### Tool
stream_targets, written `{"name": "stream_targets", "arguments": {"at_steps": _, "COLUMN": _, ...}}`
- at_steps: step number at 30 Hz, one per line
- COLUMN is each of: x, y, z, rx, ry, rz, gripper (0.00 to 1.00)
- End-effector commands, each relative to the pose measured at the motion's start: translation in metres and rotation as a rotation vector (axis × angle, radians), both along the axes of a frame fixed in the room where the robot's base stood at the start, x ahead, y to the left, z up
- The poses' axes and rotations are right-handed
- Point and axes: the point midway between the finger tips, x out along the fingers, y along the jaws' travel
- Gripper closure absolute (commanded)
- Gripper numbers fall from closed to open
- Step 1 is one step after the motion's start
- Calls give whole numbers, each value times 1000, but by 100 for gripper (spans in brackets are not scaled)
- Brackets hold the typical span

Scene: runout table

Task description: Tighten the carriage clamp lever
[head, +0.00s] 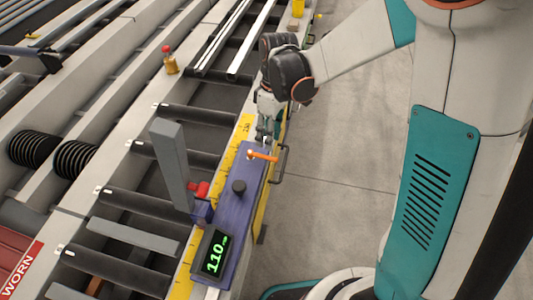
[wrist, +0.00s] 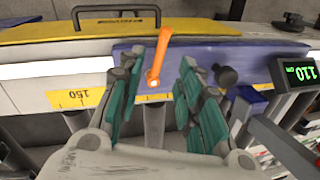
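The orange clamp lever (head: 262,156) sits on top of the purple carriage (head: 228,222), near its far end. In the wrist view the lever (wrist: 160,58) stands out from a round pivot on the carriage (wrist: 215,52). My gripper (head: 265,135) is just beyond the lever in the head view. In the wrist view my gripper (wrist: 160,68) is open, with green-padded fingers on either side of the lever. The lever appears between the fingers; I cannot tell whether either one touches it.
The carriage carries a black knob (head: 238,187) and a green display (head: 215,254) reading 110. A grey upright plate (head: 171,165) and red part (head: 199,190) stand beside it. A yellow scale (head: 231,155) runs along the rail. A dark handle (head: 281,164) sticks out. Floor (head: 345,160) is clear right.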

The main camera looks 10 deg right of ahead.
Motion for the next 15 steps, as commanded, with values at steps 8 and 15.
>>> {"name": "stream_targets", "arguments": {"at_steps": 8, "x": -8, "y": 5, "z": -51, "rx": 0, "ry": 0, "rz": -1, "gripper": 67}}
{"name": "stream_targets", "arguments": {"at_steps": 15, "x": -11, "y": 7, "z": -68, "rx": 0, "ry": 0, "rz": -1, "gripper": 67}}
